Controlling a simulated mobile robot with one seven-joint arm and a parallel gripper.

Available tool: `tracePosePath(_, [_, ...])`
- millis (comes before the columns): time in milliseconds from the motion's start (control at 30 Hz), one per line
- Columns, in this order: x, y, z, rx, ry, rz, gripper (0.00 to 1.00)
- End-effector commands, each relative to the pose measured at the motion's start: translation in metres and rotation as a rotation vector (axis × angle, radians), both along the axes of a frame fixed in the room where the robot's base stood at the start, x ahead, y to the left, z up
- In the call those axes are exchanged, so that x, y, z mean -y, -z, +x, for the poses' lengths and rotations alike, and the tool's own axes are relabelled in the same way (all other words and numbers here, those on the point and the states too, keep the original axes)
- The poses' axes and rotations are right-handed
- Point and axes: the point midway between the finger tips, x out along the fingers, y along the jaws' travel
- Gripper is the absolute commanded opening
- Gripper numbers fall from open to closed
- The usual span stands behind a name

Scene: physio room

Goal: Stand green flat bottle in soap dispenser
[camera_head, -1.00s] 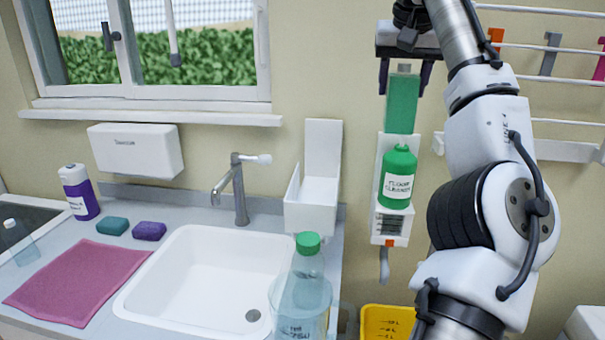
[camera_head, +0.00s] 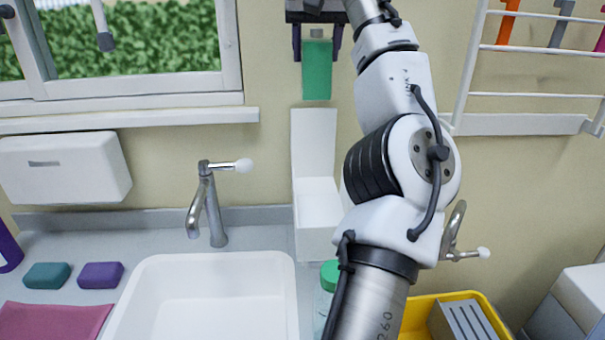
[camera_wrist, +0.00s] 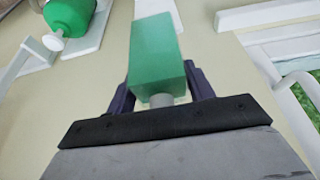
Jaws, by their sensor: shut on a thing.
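A white wall holder with a tall back plate and a box-like lower part, which looks like the soap dispenser (camera_head: 315,150), appears below the bottle in the head view. A gap shows between them. My arm covers the holder's right side, and its inside is hard to see.
The sink (camera_head: 205,300) and tap (camera_head: 212,205) are left of the holder. A clear green-capped bottle (camera_head: 326,300) stands in front of it, partly behind my arm. A yellow bin (camera_head: 470,300) is at lower right. A round green bottle (camera_wrist: 68,15) shows in the wrist view.

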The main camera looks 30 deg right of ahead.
Motion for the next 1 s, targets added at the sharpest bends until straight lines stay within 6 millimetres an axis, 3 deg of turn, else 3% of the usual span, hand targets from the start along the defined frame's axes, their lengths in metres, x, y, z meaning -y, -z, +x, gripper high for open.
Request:
tracePosePath(600, [0.001,0.139,-0.002,-0.002,0.001,0.0,0.23])
tracePosePath(1000, [0.001,0.179,-0.001,-0.001,0.0,0.0,0.23])
